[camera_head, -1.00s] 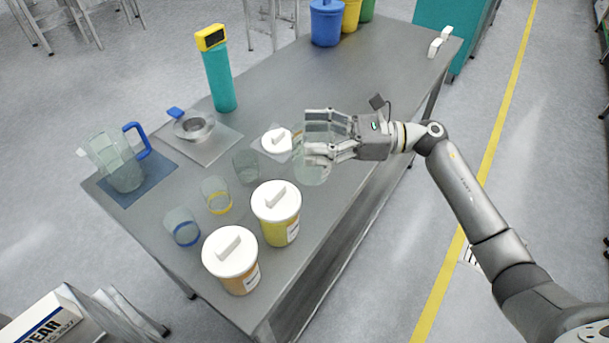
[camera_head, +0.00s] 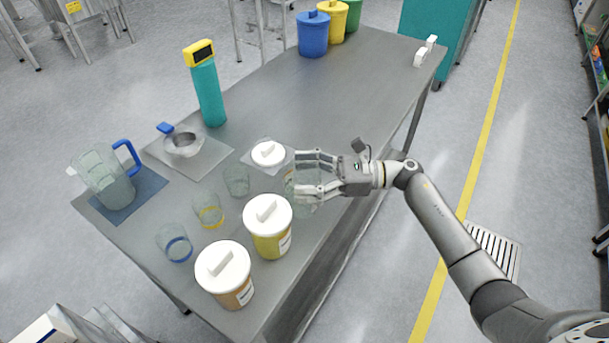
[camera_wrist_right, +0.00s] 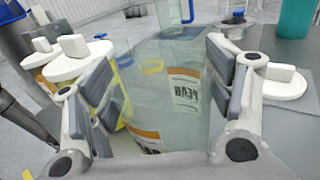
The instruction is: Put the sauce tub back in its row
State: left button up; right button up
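A clear tub (camera_head: 303,202) stands near the table's right edge. In the wrist view the clear tub (camera_wrist_right: 165,105) shows a label with an orange band. My right gripper (camera_head: 306,175) is open, with one finger on each side of this tub; I cannot tell whether a pad touches it. Two tubs with white lids stand nearer the front: one yellow (camera_head: 270,243) and one orange (camera_head: 236,295). A white lid (camera_head: 268,153) rests on a pale mat beyond the gripper. My left gripper is not in view.
Clear cups (camera_head: 208,210) stand left of the lidded tubs. A jug (camera_head: 107,178) on a blue mat, a metal strainer (camera_head: 183,143) and a teal cylinder (camera_head: 208,92) stand further left. A blue bin (camera_head: 313,35) and others are at the far end. The table's middle is clear.

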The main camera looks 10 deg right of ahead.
jog(key=o, duration=0.3)
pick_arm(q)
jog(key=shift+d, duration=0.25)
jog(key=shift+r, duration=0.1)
pick_arm(e)
jog(key=shift+r, duration=0.1)
jog(key=shift+r+p, duration=0.15)
jog(key=shift+p, duration=0.15)
pick_arm(q)
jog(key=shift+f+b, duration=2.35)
jog(key=shift+b, duration=0.2)
pick_arm(e)
jog(key=shift+v, duration=6.05)
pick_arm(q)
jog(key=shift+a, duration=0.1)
pick_arm(e)
jog(key=shift+w, duration=0.15)
